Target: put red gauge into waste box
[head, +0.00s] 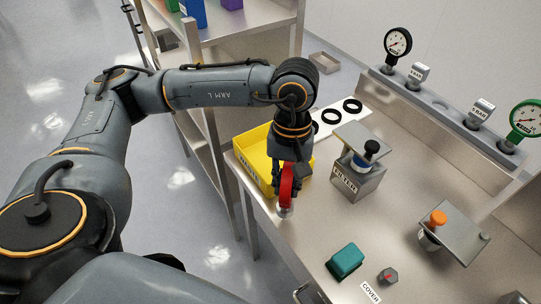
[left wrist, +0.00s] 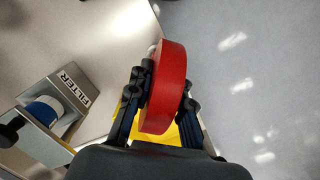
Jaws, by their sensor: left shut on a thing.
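My left gripper (head: 286,190) is shut on the red gauge (head: 287,182), a round red disc seen edge-on. The red gauge (left wrist: 166,88) also shows upright between the fingers in the left wrist view. The yellow waste box (head: 252,157) stands at the table's left edge, partly hidden behind my gripper. In the head view the gauge overlaps the box's near right side; I cannot tell its exact height. In the left wrist view the yellow box (left wrist: 173,135) shows partly behind the gauge and fingers. My right gripper is not in view.
A metal filter box (head: 357,180) stands right of the waste box. A teal block (head: 345,261), a small hex part (head: 388,275) and an orange-knobbed fixture (head: 450,235) are on the table. A rail holds a black gauge (head: 397,44) and a green gauge (head: 525,118). Shelves stand behind.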

